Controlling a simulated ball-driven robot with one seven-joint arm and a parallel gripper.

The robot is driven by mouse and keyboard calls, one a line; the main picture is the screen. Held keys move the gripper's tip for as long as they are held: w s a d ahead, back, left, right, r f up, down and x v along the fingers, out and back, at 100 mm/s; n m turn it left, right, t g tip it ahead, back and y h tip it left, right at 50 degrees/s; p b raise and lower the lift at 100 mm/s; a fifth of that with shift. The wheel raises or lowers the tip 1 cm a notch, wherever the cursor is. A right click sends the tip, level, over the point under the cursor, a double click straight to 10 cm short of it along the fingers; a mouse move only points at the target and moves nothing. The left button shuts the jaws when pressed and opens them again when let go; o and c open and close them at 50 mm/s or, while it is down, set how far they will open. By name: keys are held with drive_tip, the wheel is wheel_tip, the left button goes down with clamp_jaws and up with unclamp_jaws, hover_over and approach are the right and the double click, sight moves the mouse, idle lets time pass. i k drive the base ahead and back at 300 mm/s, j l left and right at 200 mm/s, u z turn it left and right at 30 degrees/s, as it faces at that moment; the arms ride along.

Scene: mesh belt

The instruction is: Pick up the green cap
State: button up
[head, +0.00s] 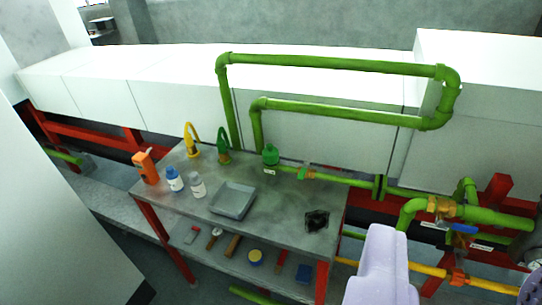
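A small green object (270,154), rounded on top with a pale label at its base, stands at the back of the grey metal table (280,205). It is the closest match to a green cap, but it is too small to tell for sure. A dark, crumpled-looking item (317,219) lies near the table's right front corner; its kind is unclear. My gripper's fingers do not show. Pale lavender parts of my own arm show at the lower right, apart from the table.
The table also holds an orange bottle (146,167), blue-capped bottle (174,179), white bottle (197,186), yellow hook-shaped item (192,142), green hook-shaped item (223,147) and grey tray (233,201). Tools lie on the lower shelf. Green pipes (340,64) rise behind and run right.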

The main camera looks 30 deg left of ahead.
sight(270, 154)
drive_tip(key=i+j, duration=1.9)
drive_tip(key=i, duration=0.15)
